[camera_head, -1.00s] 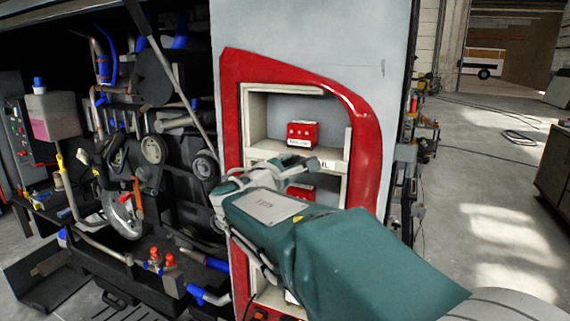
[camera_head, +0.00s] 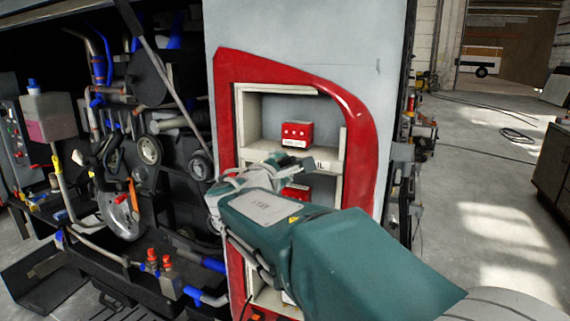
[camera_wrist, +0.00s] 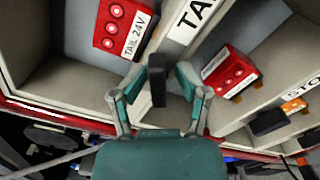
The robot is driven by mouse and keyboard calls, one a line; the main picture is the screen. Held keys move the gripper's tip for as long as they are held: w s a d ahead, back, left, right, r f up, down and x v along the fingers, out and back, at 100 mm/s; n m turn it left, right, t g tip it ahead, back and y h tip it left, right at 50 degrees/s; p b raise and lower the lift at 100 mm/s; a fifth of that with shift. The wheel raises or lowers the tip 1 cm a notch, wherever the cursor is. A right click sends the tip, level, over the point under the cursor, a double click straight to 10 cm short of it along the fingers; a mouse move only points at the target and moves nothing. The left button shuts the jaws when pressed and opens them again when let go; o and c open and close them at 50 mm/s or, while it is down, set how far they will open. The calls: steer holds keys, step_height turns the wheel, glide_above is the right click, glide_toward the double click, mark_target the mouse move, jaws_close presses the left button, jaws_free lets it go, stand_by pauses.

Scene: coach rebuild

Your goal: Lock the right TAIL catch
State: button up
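A black catch (camera_wrist: 157,80) stands on the pale shelf edge in the wrist view, in front of a label (camera_wrist: 190,20) whose visible letters read "TA". My gripper (camera_wrist: 157,78) has its two teal fingertips on either side of this catch, with gaps that look visible, so it appears open around it. In the head view my gripper (camera_head: 286,164) is at the shelf edge, beside the letters "IL" (camera_head: 321,165); the catch is not clear there. A red box (camera_head: 296,134) marked "TAIL 24V" in the wrist view (camera_wrist: 121,28) sits in the compartment above.
A second red box (camera_head: 294,191) sits in the compartment below. Another black catch (camera_wrist: 269,122) stands by a further shelf edge with letters "STO". A red frame (camera_head: 358,120) rims the compartments. Engine parts (camera_head: 145,150) crowd the left; open floor (camera_head: 490,190) lies right.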

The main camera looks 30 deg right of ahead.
steer(key=shift+a, duration=0.15)
steer(key=shift+s+a, duration=0.25)
steer(key=shift+a, duration=0.2)
steer(key=v, duration=1.1)
